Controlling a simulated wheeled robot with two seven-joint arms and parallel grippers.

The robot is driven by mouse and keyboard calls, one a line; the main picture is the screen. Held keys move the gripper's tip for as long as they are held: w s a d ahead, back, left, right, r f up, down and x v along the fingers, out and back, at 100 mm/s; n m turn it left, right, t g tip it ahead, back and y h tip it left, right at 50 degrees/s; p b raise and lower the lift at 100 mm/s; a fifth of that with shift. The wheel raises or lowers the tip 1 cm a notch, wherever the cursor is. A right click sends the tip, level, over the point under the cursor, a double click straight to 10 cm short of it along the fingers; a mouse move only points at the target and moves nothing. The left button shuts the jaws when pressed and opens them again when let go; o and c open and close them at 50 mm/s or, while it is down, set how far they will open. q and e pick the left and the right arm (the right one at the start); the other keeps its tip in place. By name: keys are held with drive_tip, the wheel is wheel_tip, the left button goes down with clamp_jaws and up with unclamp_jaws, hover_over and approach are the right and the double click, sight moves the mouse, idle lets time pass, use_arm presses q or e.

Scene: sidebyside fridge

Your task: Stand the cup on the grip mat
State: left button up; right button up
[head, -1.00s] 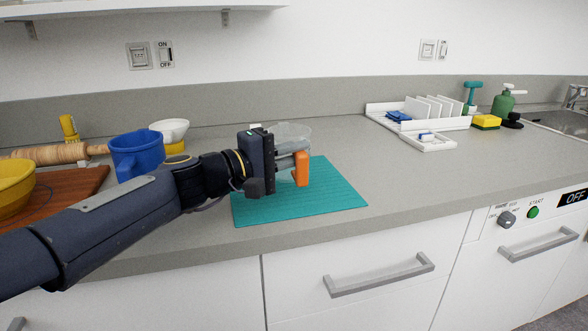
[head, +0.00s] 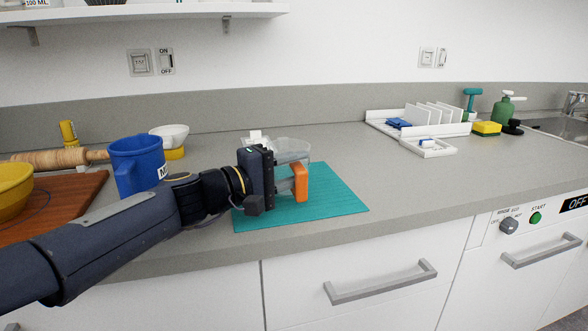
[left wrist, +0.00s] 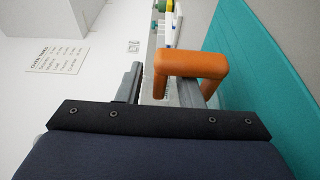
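The clear, see-through cup (head: 292,147) shows in the head view just behind and above the tip of my left gripper (head: 297,182). Its rim is visible, and its lower part is hidden by the gripper. It moves along with the gripper, so the gripper appears shut on it. An orange piece is at the fingertips and also shows in the left wrist view (left wrist: 190,65); I cannot tell whether it belongs to the cup. The teal grip mat (head: 335,205) lies flat under the gripper. I cannot tell whether the cup touches the mat. My right gripper is out of view.
A blue mug (head: 137,165), a white bowl (head: 170,133) and a rolling pin (head: 55,158) stand at the left. A yellow bowl (head: 12,190) sits on a wooden board (head: 75,190). A white rack (head: 385,125) stands at the back right. The counter right of the mat is clear.

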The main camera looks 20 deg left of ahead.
use_arm(q)
drive_tip(key=shift+r, duration=0.2)
drive_tip(key=p+v, duration=0.1)
drive_tip(key=v, duration=1.1)
drive_tip(key=shift+f, duration=0.1)
